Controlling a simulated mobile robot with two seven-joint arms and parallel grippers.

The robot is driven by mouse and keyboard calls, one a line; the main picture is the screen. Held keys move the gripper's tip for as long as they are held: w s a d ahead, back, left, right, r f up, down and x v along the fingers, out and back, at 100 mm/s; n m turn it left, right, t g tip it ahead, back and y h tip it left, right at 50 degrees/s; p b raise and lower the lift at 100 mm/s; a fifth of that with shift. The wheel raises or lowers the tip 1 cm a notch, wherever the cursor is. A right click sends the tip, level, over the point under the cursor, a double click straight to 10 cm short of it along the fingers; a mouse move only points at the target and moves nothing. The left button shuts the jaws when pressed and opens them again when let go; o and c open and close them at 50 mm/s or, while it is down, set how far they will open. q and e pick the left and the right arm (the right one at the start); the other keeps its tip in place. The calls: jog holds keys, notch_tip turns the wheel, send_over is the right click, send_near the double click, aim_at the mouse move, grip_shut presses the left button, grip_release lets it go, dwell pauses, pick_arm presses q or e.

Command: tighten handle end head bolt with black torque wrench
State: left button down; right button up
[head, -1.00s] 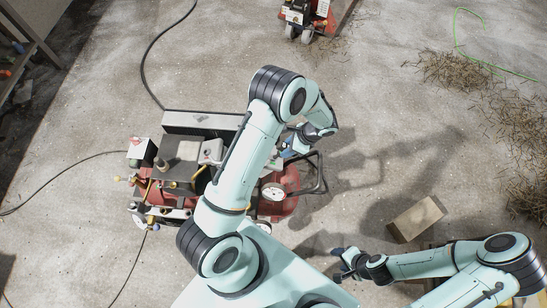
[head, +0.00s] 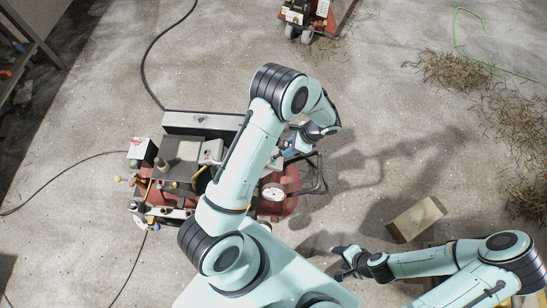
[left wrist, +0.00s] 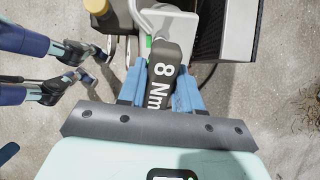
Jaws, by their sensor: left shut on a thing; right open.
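The black torque wrench (left wrist: 165,72), marked "8 Nm", lies between the blue fingers of my left gripper (left wrist: 162,92) in the left wrist view. My left gripper is shut on it. The wrench's far end meets a light grey part (left wrist: 170,22); I cannot tell whether it touches. In the head view my left gripper (head: 291,148) is at the right side of the red compressor (head: 277,206), near its dark tube handle (head: 321,176). The handle end head bolt cannot be made out. My right gripper (head: 341,262) is open and empty, low and right of the compressor.
A wooden block (head: 416,219) lies on the floor near my right arm. A red wheeled machine (head: 308,16) stands at the top. Black hoses (head: 145,62) cross the floor at left. Straw heaps (head: 460,72) lie at right.

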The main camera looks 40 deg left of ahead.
pick_arm(q)
jog(key=shift+w+d+r, duration=0.2)
jog(key=shift+d+r, duration=0.1)
jog(key=shift+r, duration=0.3)
pick_arm(e)
jog(key=shift+w+r, duration=0.25)
jog(key=shift+w, duration=0.1)
pick_arm(q)
jog(key=shift+r, duration=0.1)
jog(key=shift+w+d+r, duration=0.1)
jog(key=shift+v, duration=1.9)
jog(key=n, duration=0.1)
jog(key=n+b, duration=0.1)
jog(key=n, duration=0.1)
jog(key=n+b, duration=0.1)
jog(key=n, duration=0.1)
jog(key=shift+s+f, duration=0.2)
jog(key=shift+s, duration=0.1)
jog(key=shift+w+r+n, duration=0.1)
jog(key=shift+n, duration=0.4)
jog(key=shift+w+r, duration=0.1)
pick_arm(e)
jog(key=s+f, duration=0.3)
jog(key=s, duration=0.1)
jog(key=shift+f, duration=0.35)
